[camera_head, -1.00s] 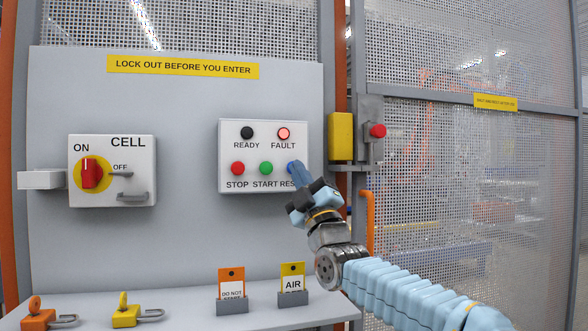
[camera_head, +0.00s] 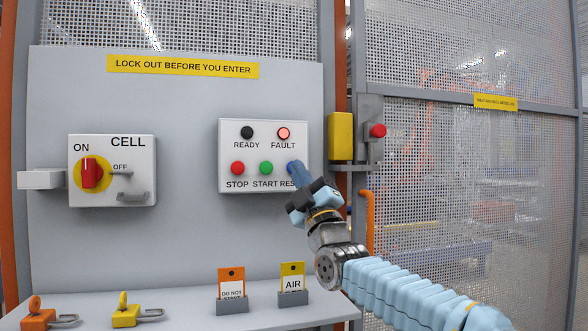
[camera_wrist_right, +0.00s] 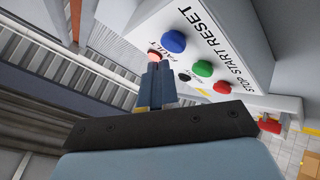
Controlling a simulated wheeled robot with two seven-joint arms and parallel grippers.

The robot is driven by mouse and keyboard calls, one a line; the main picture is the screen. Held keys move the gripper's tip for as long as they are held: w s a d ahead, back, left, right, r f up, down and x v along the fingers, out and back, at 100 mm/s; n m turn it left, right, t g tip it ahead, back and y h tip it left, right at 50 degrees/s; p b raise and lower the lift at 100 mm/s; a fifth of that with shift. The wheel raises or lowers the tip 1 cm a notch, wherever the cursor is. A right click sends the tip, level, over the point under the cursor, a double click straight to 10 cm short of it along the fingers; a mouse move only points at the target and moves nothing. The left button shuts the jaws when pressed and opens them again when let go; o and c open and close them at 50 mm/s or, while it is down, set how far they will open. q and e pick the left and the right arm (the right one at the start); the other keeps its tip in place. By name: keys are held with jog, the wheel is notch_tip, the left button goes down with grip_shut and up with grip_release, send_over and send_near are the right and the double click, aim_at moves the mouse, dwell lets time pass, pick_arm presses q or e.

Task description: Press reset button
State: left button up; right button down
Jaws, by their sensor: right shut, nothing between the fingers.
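The white control box (camera_head: 227,155) carries a blue RESET button (camera_head: 291,166), a green START button (camera_head: 266,168) and a red STOP button (camera_head: 237,168). Above them are a dark READY lamp (camera_head: 247,132) and a lit red FAULT lamp (camera_head: 284,133). My right gripper (camera_head: 298,172) is shut and empty, its blue fingertips at the RESET button and partly covering it and its label. In the right wrist view the fingertips (camera_wrist_right: 156,66) are just below the blue button (camera_wrist_right: 173,41); I cannot tell if they touch. My left gripper is out of view.
A CELL switch box (camera_head: 112,190) with a red ON/OFF handle is left on the panel. Tags and padlocks (camera_head: 125,316) are on the shelf below.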

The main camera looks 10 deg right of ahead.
jog(key=shift+w, duration=0.15)
dwell(0.4)
jog(key=shift+w, duration=0.25)
jog(key=shift+w, duration=0.45)
dwell(0.7)
jog(key=shift+s+b, duration=0.65)
jog(key=shift+s, duration=0.2)
